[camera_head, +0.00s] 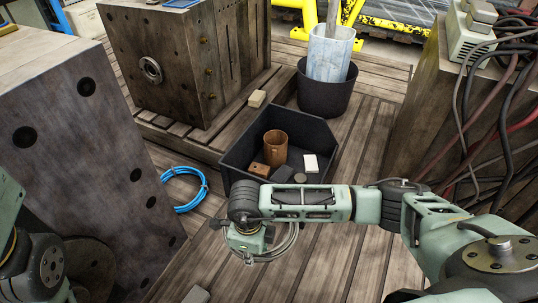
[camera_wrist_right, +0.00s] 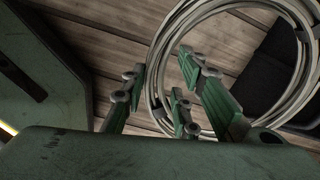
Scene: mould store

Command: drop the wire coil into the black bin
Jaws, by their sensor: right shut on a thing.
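A grey wire coil (camera_head: 291,241) hangs at my right gripper (camera_head: 249,257), partly hidden behind the wrist. In the wrist view the coil (camera_wrist_right: 156,72) is a large ring of several strands between my fingers (camera_wrist_right: 165,80), which are shut on it. The black bin (camera_head: 306,131) is an open, angular box on the floor, just beyond my right forearm, which hides its near edge. In the head view the coil is on the near side of the bin, not over its opening. My left gripper is out of view.
The bin holds a brown cup (camera_head: 275,148), a white block (camera_head: 311,163) and small pieces. A blue coil (camera_head: 187,189) lies on the planks left of it. A round dark tub (camera_head: 325,96) stands behind. Large steel blocks (camera_head: 75,140) flank the left side; cables hang at right.

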